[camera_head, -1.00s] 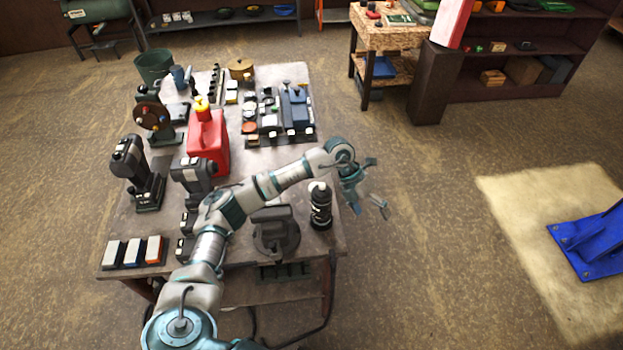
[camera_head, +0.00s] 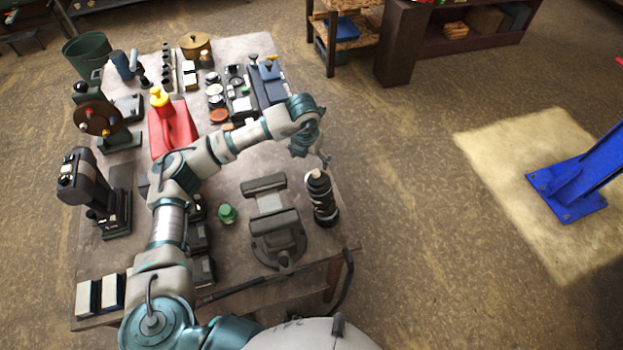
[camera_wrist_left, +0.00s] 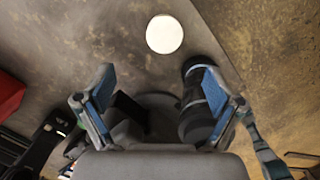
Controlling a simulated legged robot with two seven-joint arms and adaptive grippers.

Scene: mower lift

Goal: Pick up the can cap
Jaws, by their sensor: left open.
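A flat white disc (camera_wrist_left: 164,34) lies ahead of my open fingers in the left wrist view; I cannot tell if it is the can cap. The red can (camera_head: 172,130) with a yellow top (camera_head: 160,97) stands on the table, left of my left arm in the head view. My left gripper (camera_head: 322,157) is above the table's right side, behind the black bottle (camera_head: 321,199). In the left wrist view my left gripper (camera_wrist_left: 158,75) is open with nothing between its fingers. My right gripper is not in view.
A grey vise (camera_head: 275,225) stands beside the black bottle. A small green item (camera_head: 227,213) sits left of the vise. Black tools (camera_head: 95,195) and a dark green bin (camera_head: 86,55) line the table's left side. Open floor (camera_head: 400,190) lies to the right.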

